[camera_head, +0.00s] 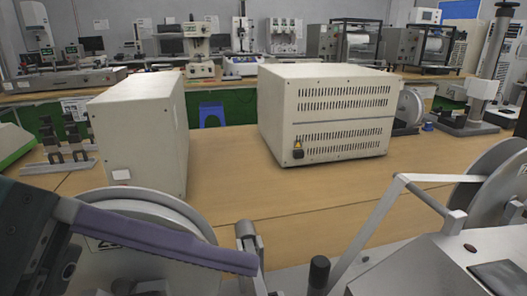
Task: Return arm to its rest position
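My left gripper (235,260) comes in from the lower left, with a dark body and a long purple-grey finger pointing right. Only this one finger shows clearly, so I cannot tell whether it is open or shut. I see nothing held at its tip. The finger passes in front of a machine with a large round grey wheel (190,208); I cannot tell whether they touch. My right gripper is not in view.
Two beige metal boxes, one at left (138,135) and a vented one at centre (330,115), stand on the wooden table (225,175). A machine with a wheel and bent bar (425,265) fills the lower right. Bare tabletop lies between the boxes.

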